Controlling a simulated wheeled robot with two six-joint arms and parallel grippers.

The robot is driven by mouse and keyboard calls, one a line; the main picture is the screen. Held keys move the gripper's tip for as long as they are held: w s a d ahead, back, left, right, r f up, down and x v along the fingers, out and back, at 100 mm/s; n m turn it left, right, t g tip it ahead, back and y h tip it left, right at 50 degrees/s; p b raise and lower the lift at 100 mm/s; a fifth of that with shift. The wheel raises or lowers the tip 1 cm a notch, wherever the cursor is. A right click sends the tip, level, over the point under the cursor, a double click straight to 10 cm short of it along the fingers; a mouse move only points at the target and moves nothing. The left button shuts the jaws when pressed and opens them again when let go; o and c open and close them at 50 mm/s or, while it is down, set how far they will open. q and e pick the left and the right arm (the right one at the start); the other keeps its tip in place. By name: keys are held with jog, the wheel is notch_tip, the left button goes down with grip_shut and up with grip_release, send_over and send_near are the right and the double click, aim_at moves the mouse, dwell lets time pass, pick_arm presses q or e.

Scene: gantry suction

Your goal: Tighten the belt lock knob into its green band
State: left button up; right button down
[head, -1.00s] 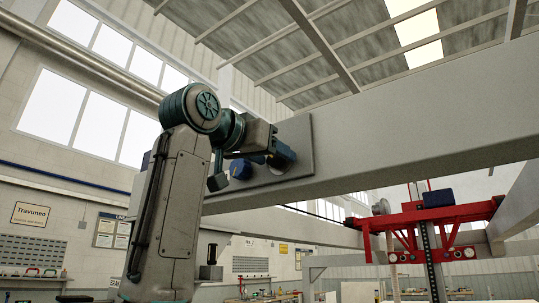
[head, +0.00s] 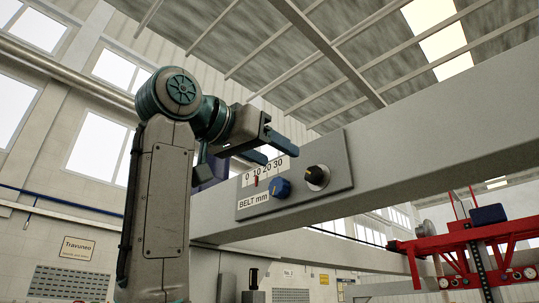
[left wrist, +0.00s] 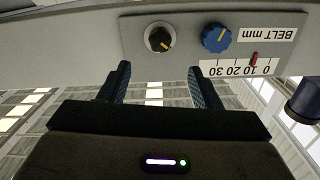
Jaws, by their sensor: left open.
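A grey panel (head: 330,188) on the beam carries a blue knob (head: 280,187) beside the words BELT mm and a black knob (head: 317,177) on a pale ring. Neither is labelled as the lock; I cannot make out a green band. Both have a yellow mark; they also show in the left wrist view, black knob (left wrist: 158,38) and blue knob (left wrist: 216,37). The scale's red pointer (head: 256,181) stands near 10. My left gripper (head: 283,156) is open and empty, apart from the panel. In the left wrist view its fingers (left wrist: 158,68) point towards the black knob.
The large grey beam (head: 430,135) runs across the view behind the panel. A red carriage (head: 468,240) with a blue box is at the lower right. A dark blue rounded part (left wrist: 305,100) shows at the right of the left wrist view. Air in front of the panel is clear.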

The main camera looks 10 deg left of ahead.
aim_at(311, 173)
dwell(0.3)
pick_arm(q)
jog(key=w+d+n+p, duration=0.1)
jog(key=w, duration=0.1)
jog(key=w+d+n+p, duration=0.1)
jog(key=w+d+n, duration=0.1)
jog(key=w+d+n+p, duration=0.1)
jog(key=w+p, duration=0.1)
jog(key=shift+w+d+r, duration=0.1)
jog(key=shift+w+d, duration=0.1)
jog(key=shift+d, duration=0.1)
jog(key=shift+p+x, duration=0.4)
jog(key=shift+x, duration=0.5)
jog(key=shift+w+d, duration=0.2)
jog(key=shift+w, duration=0.1)
pick_arm(e)
jog(key=s+d+f, duration=0.1)
jog(key=s+f, duration=0.3)
jog(key=s, duration=0.6)
jog(key=shift+s+f, duration=0.4)
